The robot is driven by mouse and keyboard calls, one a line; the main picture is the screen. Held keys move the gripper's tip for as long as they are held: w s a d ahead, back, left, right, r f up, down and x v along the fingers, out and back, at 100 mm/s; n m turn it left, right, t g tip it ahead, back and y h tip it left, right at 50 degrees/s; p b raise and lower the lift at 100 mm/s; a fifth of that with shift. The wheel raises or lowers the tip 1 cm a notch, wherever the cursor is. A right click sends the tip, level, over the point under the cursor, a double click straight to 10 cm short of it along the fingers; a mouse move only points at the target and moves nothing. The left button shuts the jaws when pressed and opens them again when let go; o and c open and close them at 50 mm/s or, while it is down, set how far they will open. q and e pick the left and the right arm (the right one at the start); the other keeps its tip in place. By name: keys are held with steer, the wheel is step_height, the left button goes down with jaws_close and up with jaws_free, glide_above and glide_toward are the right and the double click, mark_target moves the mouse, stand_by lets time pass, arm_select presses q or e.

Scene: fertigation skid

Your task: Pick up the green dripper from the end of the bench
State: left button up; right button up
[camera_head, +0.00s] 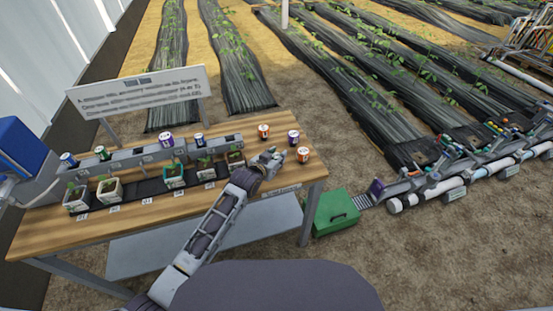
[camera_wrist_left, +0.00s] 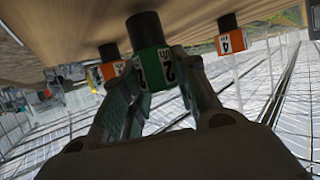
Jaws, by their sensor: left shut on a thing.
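In the head view my left gripper (camera_head: 274,156) is over the right end of the wooden bench (camera_head: 238,224). There it largely hides the dripper. I cannot tell whether the dripper touches the bench top. My right gripper is not in view.
Orange-labelled drippers (camera_head: 303,155) (camera_wrist_left: 231,42) stand close to the gripper. Potted seedlings (camera_head: 174,176) and a grey rail (camera_head: 140,154) lie to its left. A sign (camera_head: 140,92) stands behind. A green box (camera_head: 336,212) is on the ground right of the bench, beside white pipes (camera_head: 430,192).

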mark_target(277, 155)
arm_select(q)
step_height(277, 155, up, 8)
steer(key=shift+r, duration=0.45)
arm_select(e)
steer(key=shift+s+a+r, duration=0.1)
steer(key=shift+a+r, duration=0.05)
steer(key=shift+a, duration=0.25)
